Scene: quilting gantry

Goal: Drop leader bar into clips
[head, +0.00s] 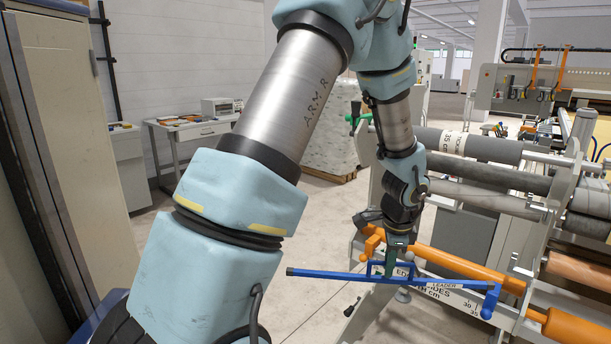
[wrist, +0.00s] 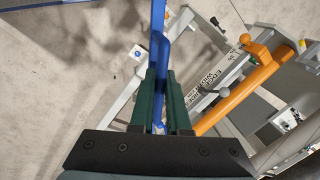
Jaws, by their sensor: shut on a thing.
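The blue leader bar (head: 335,275) hangs roughly level in the head view, in front of the machine's orange roller (head: 465,266). A dropped end piece (head: 490,302) shows at its right end. My gripper (head: 390,262) is shut on the bar's raised middle handle, from above. In the wrist view the green fingers (wrist: 161,88) close around the blue bar (wrist: 158,35), which runs up and out of the picture. The orange roller (wrist: 240,96) lies to the right of the fingers there. I cannot make out the clips for certain.
A white label plate (head: 445,293) with black print sits on the frame below the orange roller. Grey rollers (head: 480,170) lie behind it. A wrapped pallet load (head: 325,130) stands farther back. The floor (head: 290,290) left of the machine is clear.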

